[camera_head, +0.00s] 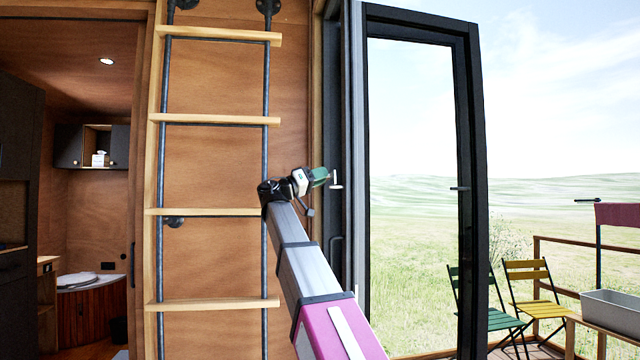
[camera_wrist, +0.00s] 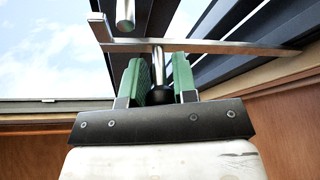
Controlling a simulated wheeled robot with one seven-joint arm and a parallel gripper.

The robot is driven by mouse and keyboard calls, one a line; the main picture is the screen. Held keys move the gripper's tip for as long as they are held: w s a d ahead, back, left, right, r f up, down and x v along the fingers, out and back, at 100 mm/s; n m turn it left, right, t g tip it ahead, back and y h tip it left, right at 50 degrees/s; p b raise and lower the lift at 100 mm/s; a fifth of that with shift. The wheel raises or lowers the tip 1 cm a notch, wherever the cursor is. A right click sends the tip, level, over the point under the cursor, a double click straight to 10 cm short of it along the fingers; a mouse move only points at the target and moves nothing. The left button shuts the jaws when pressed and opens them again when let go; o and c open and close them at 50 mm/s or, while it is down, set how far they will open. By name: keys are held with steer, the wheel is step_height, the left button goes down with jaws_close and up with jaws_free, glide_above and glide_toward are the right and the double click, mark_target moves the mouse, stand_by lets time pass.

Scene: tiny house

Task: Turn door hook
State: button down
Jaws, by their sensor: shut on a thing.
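The door hook is a thin metal bar (camera_wrist: 225,46) that crosses the top of the wrist view, with a short round stem and dark knob below it. My gripper (camera_wrist: 160,82) has its two green fingers on either side of that stem and knob, shut on it. In the head view my gripper (camera_head: 319,176) reaches the frame of the glass door, and a small light metal piece (camera_head: 337,182) shows just beyond the fingertips. The dark-framed glass door (camera_head: 470,150) stands open to the outside. Exact finger contact is partly hidden in the head view.
A wooden ladder (camera_head: 215,211) with dark pipe rails stands against the wall, left of and close to my arm. Outside are a green chair (camera_head: 487,318), a yellow chair (camera_head: 530,288) and a grey planter (camera_head: 612,312). A bathroom opening is at far left.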

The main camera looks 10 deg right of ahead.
steer(key=w+r+n+t+y, duration=0.3)
steer(key=w+r+n+y, duration=0.2)
steer(key=w+r+n, duration=0.7)
steer(key=shift+r+n, duration=1.5)
steer(key=shift+r, duration=0.05)
steer(key=c, duration=1)
jaws_free()
steer(key=shift+c, duration=0.2)
